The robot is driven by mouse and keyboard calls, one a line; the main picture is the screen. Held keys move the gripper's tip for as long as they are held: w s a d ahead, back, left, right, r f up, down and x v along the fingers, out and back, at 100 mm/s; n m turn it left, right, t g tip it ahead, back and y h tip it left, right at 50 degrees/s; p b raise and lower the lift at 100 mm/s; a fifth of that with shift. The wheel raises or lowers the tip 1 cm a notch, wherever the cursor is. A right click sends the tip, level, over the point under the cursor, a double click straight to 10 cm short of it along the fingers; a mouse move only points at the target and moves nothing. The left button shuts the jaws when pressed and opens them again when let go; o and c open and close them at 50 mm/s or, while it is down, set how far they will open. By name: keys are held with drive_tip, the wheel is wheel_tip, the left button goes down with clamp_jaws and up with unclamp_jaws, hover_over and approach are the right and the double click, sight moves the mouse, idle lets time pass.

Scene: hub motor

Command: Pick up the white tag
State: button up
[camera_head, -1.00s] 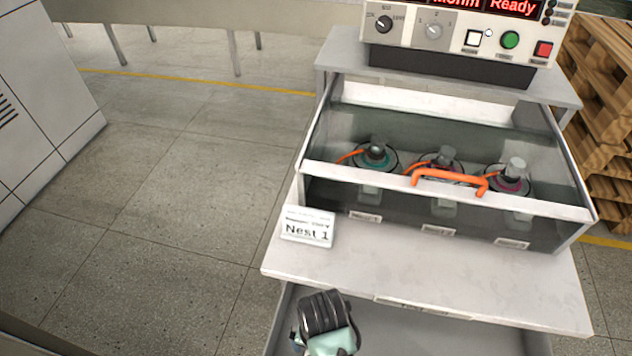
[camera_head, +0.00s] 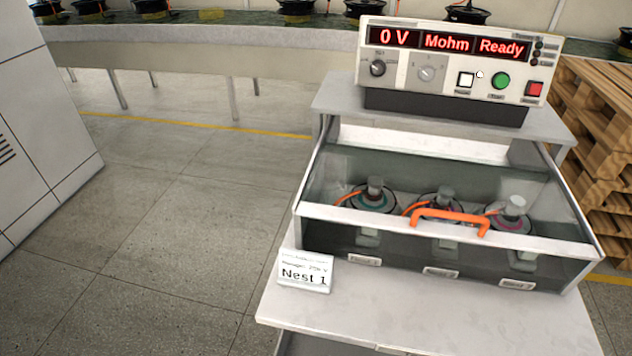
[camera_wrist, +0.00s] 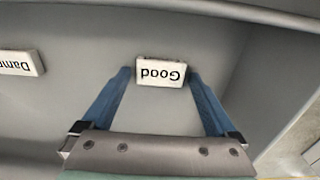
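A white tag (camera_wrist: 161,72) reading "Good", upside down in the wrist view, lies in a grey tray or drawer (camera_wrist: 155,32). My gripper (camera_wrist: 159,74) is open, with its two blue fingers on either side of this tag and narrow gaps showing. I cannot tell how far the tips are above the tray's floor. Another white tag (camera_head: 305,271) reading "Nest 1" stands on the front left of the bench (camera_head: 420,320). My gripper is out of the head view.
A clear-fronted box (camera_head: 330,236) with an orange handle (camera_head: 450,217) and several motors inside stands on the bench. A tester (camera_head: 455,62) behind it shows "0 V", "Mohm", "Ready". Wooden pallets (camera_head: 605,150) are at right. Floor at left is clear.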

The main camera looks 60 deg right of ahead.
drive_tip(key=c, duration=1.1)
